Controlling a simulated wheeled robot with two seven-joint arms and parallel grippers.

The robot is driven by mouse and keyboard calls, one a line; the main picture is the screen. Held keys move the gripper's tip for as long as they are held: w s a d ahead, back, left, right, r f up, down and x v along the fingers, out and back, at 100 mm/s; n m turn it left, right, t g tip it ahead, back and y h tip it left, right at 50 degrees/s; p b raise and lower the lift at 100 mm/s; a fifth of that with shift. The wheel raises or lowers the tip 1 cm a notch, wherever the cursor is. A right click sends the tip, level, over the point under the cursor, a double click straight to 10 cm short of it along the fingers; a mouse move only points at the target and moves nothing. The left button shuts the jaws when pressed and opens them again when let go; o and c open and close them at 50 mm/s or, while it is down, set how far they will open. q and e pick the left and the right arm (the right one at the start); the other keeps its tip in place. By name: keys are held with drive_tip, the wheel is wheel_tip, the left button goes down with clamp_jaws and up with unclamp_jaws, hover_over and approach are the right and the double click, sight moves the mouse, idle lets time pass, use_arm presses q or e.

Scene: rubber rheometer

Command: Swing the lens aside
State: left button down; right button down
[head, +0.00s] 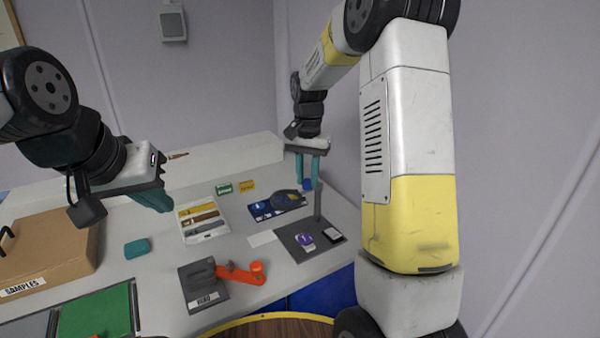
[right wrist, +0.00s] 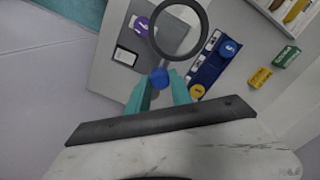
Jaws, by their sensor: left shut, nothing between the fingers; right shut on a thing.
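The lens (right wrist: 150,28) is a dark ring in the right wrist view, with a short stem running to a blue knob (right wrist: 159,78). In the head view the lens (head: 287,198) shows as a dark oval in front of a blue board, left of a grey post (head: 318,202). My right gripper (head: 306,180) has its teal fingers shut on the blue knob; it also shows in the right wrist view (right wrist: 160,88). A grey base plate (head: 291,234) carries a purple disc (head: 304,240) beside the post. My left gripper (head: 153,203) is shut and empty, above the bench at left.
The blue board (head: 262,210) lies beside the plate. A white tool tray (head: 204,236), a teal block (head: 137,248) and an orange-armed device (head: 240,273) stand further left. A samples box (head: 48,255) is at far left. Green (head: 223,188) and yellow (head: 246,186) boxes sit behind.

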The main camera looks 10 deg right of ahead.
drive_tip(key=m, duration=0.1)
drive_tip(key=w+m, duration=0.1)
drive_tip(key=shift+a+m, duration=0.2)
drive_tip(key=shift+m, duration=0.2)
drive_tip(key=shift+w+d+m, duration=0.1)
drive_tip(key=shift+w+m, duration=0.35)
drive_tip(key=shift+m, duration=0.8)
drive_tip(key=shift+w+d+m, duration=0.1)
drive_tip(key=shift+w+m, duration=0.3)
drive_tip(key=shift+m, duration=0.8)
drive_tip(key=shift+w+m, duration=0.45)
drive_tip(key=shift+m, duration=0.8)
drive_tip(key=c, duration=1.1)
unclamp_jaws()
drive_tip(key=shift+c, duration=0.2)
wheel_tip(320, 180, up, 8)
